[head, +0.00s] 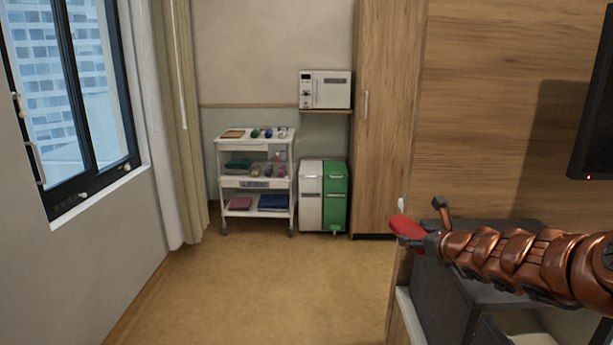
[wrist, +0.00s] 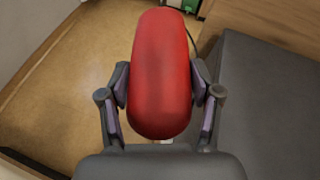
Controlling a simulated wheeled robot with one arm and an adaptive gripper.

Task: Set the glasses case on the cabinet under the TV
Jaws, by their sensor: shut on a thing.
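The red rounded glasses case (head: 407,227) is held at the end of my arm in the head view. In the wrist view the case (wrist: 161,75) lies lengthwise between the two fingers of my gripper (wrist: 161,88), which is shut on its sides. In the head view my gripper (head: 430,232) is partly hidden by the case and wrist. A dark grey cabinet or box (head: 437,300) is below my arm, under the TV (head: 597,110). Its flat grey surface (wrist: 268,115) is right of the case in the wrist view.
A white trolley (head: 257,187) with small items stands at the back. Beside it are a white and green bin unit (head: 323,195), a microwave-like box (head: 326,89) on a shelf and a tall wooden cupboard (head: 385,120). The floor (head: 260,290) is clear in the middle.

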